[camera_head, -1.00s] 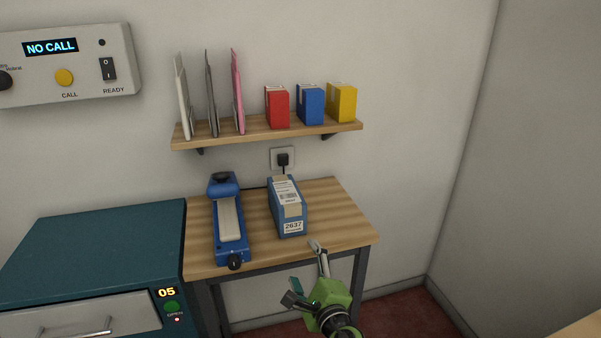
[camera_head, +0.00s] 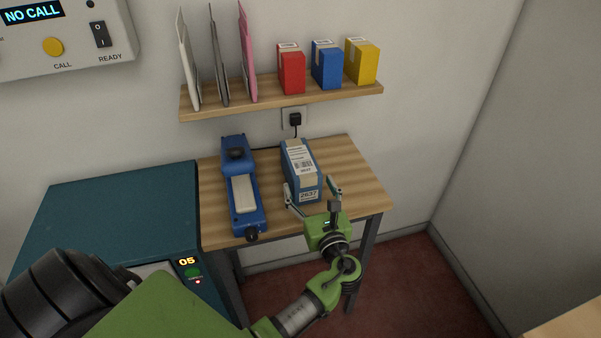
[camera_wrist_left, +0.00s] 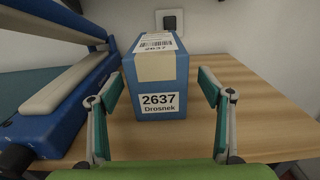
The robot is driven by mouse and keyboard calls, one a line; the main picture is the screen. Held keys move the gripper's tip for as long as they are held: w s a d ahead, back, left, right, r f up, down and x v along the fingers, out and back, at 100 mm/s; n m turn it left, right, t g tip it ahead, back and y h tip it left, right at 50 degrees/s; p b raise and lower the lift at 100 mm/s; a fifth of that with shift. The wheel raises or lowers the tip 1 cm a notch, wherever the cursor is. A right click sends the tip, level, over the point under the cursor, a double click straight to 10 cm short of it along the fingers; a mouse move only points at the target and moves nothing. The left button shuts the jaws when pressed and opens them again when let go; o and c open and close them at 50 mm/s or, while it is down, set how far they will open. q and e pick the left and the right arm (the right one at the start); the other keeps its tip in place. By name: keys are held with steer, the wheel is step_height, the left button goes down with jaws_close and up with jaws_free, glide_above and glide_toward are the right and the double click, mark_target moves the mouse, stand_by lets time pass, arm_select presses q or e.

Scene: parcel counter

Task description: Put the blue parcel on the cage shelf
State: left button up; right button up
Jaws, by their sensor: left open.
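The blue parcel (camera_head: 302,172) stands on the wooden table, with tan tape and white labels. In the left wrist view the parcel (camera_wrist_left: 158,72) shows the label "2637 Drosnek" on its near face. My left gripper (camera_head: 314,191) is open, with one finger on each side of the parcel's near end. In the left wrist view the fingers of the left gripper (camera_wrist_left: 160,92) are apart, with gaps to the parcel's sides. My right gripper is not in view. No cage shelf can be made out.
A blue sealer device (camera_head: 243,195) stands left of the parcel on the table (camera_head: 361,188). A wall shelf (camera_head: 281,101) above holds envelopes and small red, blue and yellow boxes. A teal cabinet (camera_head: 114,213) stands at left. A socket with a plug (camera_head: 294,119) is behind.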

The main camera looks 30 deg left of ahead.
arm_select(q)
steer(key=shift+x, duration=0.95)
steer(key=shift+w+a+f+b, duration=0.1)
steer(key=shift+w+a+b, duration=0.15)
steer(key=shift+a+b, duration=0.2)
steer(key=b+x, duration=0.2)
steer(key=x, duration=0.1)
steer(key=shift+w+a+f, duration=0.15)
steer(key=shift+a+f, duration=0.05)
steer(key=shift+a, duration=0.1)
steer(key=shift+w+a, duration=0.2)
steer(key=shift+s+d+r, duration=0.1)
steer(key=shift+r, duration=0.05)
steer(key=shift+r, duration=0.1)
steer(key=c, duration=1.8)
